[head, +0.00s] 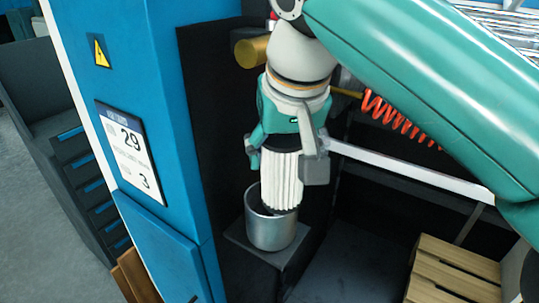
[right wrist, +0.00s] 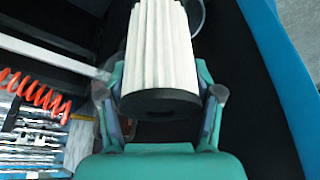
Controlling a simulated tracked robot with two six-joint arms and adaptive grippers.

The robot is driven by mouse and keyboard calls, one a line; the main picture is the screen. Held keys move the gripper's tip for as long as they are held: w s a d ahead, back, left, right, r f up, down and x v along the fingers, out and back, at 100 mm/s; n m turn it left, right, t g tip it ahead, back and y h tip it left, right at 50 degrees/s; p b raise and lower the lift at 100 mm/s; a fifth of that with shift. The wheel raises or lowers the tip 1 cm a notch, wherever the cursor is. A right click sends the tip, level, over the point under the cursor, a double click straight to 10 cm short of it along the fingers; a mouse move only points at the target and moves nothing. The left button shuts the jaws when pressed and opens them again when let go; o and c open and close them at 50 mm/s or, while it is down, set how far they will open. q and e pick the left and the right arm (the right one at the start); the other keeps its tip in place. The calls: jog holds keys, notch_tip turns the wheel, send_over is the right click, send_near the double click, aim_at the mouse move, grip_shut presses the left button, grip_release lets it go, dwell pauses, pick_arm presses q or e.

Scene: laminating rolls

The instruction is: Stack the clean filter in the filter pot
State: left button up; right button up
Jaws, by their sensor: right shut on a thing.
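The clean filter (head: 283,181) is a white pleated cylinder with a dark end cap. My right gripper (head: 285,160) is shut on its upper part and holds it close to upright. The filter pot (head: 270,232) is a grey metal cylinder, open at the top, standing on a dark ledge. The filter's lower end overlaps the pot's mouth in the head view; how deep it sits is hidden by the pot's wall. In the right wrist view the filter (right wrist: 160,45) lies between the fingers of the right gripper (right wrist: 160,95), its dark cap towards the camera. My left gripper is not in view.
A blue cabinet (head: 140,60) with a white sign (head: 130,150) stands left of the pot. A pale rail (head: 410,172) and a red coiled hose (head: 395,120) are to the right. A wooden pallet (head: 452,272) lies at lower right.

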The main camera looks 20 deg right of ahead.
jog(key=shift+w+a+f, duration=0.4)
jog(key=shift+w+f, duration=0.15)
jog(key=shift+w+a+f, duration=0.15)
jog(key=shift+a+f, duration=0.1)
jog(key=shift+f, duration=0.2)
jog(key=c, duration=0.4)
jog(key=o, duration=1.5)
jog(key=shift+w, duration=0.1)
jog(key=shift+r, duration=0.15)
jog(key=shift+r, duration=0.2)
jog(key=shift+s+a+r+b, duration=0.15)
jog(key=shift+s+b, duration=0.35)
jog(key=shift+s, duration=1.6)
jog(key=shift+s+a+r+b, duration=0.1)
jog(key=shift+s+a+b, duration=0.35)
jog(key=shift+s, duration=1.6)
jog(key=shift+s+a+r+b, duration=0.1)
jog(key=shift+s+b, duration=0.5)
jog(key=shift+s, duration=1.5)
